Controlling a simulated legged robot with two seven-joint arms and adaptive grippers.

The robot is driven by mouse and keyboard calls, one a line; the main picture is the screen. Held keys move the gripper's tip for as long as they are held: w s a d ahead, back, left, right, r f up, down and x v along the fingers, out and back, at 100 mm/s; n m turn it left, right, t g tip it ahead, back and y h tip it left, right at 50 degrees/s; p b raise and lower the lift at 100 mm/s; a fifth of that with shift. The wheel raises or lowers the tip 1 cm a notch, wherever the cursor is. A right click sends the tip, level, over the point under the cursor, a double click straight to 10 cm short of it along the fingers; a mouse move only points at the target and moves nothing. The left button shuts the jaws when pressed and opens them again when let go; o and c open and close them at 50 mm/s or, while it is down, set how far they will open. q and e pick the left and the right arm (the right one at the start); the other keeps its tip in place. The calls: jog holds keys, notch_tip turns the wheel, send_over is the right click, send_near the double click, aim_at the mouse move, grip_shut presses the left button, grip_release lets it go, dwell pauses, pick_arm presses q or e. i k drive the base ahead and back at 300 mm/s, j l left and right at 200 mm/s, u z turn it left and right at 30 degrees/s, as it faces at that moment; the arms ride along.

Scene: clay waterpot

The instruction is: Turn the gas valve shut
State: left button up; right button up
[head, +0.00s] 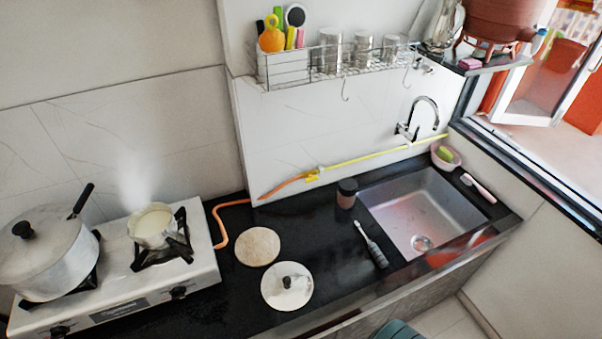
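The gas valve (313,175) is a small yellow fitting low on the tiled wall, just above the black counter. It joins a yellow pipe (385,153) on its right to an orange hose (221,228) on its left. The hose runs down over the counter to the white gas stove (205,262). The valve is too small to tell which way its handle points. Neither of my grippers is in view.
A lidded pot (45,260) and a small steaming pan (153,226) stand on the stove. A round board (258,247), a lid (287,287), a dark cup (347,193) and a sink (425,215) lie along the counter. A wire rack (340,60) hangs above the valve.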

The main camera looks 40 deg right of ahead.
aim_at(310, 178)
jog(key=j+z, duration=0.1)
jog(key=z, duration=0.65)
jog(key=k+j+z, duration=0.1)
jog(key=z, duration=0.3)
jog(key=j+z, duration=0.1)
jog(key=z, duration=0.3)
